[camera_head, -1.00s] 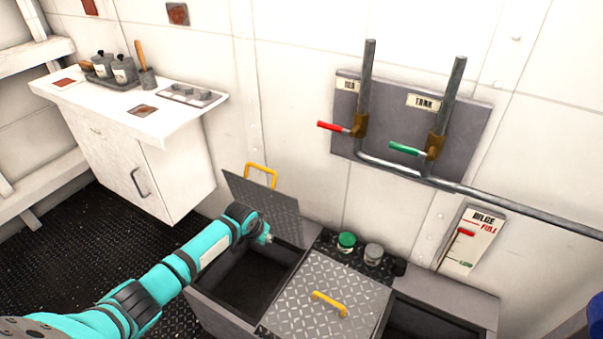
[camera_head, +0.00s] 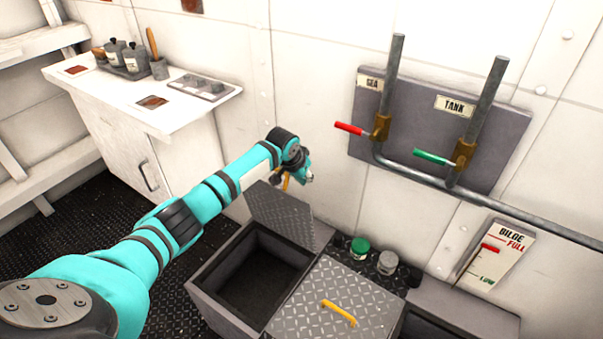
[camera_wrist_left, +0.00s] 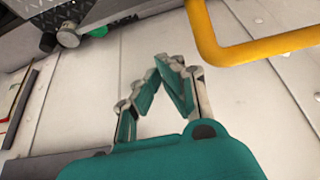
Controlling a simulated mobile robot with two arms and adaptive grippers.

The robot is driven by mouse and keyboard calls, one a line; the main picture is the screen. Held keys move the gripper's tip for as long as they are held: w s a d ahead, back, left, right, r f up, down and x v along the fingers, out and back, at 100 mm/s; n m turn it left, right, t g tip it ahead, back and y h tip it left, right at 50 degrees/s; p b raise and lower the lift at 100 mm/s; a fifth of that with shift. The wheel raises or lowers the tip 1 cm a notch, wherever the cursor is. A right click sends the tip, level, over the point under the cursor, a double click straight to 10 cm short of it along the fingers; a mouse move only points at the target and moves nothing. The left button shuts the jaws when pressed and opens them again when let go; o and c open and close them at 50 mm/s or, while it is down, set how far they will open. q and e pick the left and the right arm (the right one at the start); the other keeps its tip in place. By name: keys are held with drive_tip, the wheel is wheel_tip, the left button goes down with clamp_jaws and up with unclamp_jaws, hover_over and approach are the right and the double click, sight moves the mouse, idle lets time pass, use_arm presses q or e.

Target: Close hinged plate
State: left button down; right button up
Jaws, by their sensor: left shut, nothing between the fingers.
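The hinged plate (camera_head: 280,215) is a grey diamond-tread lid. It stands raised at the back of an open bin (camera_head: 213,287), leaning toward the wall. Its yellow handle (camera_head: 286,181) is at the top edge, partly hidden by my left gripper. My left gripper (camera_head: 309,178) is above the plate's upper edge, close to the handle. In the left wrist view the shut, empty fingers (camera_wrist_left: 166,70) show with the yellow handle (camera_wrist_left: 250,50) apart from them at the upper right. My right gripper is not in view.
A closed tread plate with a yellow handle (camera_head: 339,313) lies right of the bin. Pipes with red (camera_head: 350,128) and green (camera_head: 434,157) levers are on the wall. A white counter (camera_head: 130,95) stands left.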

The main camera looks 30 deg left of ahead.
use_arm(q)
drive_tip(key=shift+s+a+f+p, duration=0.1)
drive_tip(key=shift+s+f+p, duration=0.15)
drive_tip(key=shift+s, duration=0.35)
drive_tip(key=shift+s+f+p, duration=0.2)
drive_tip(key=shift+s+p, duration=0.05)
drive_tip(key=shift+s, duration=0.35)
drive_tip(key=shift+s+a+f+p, duration=0.1)
drive_tip(key=shift+s+f+p, duration=0.15)
drive_tip(key=shift+s, duration=0.35)
drive_tip(key=shift+s, duration=0.1)
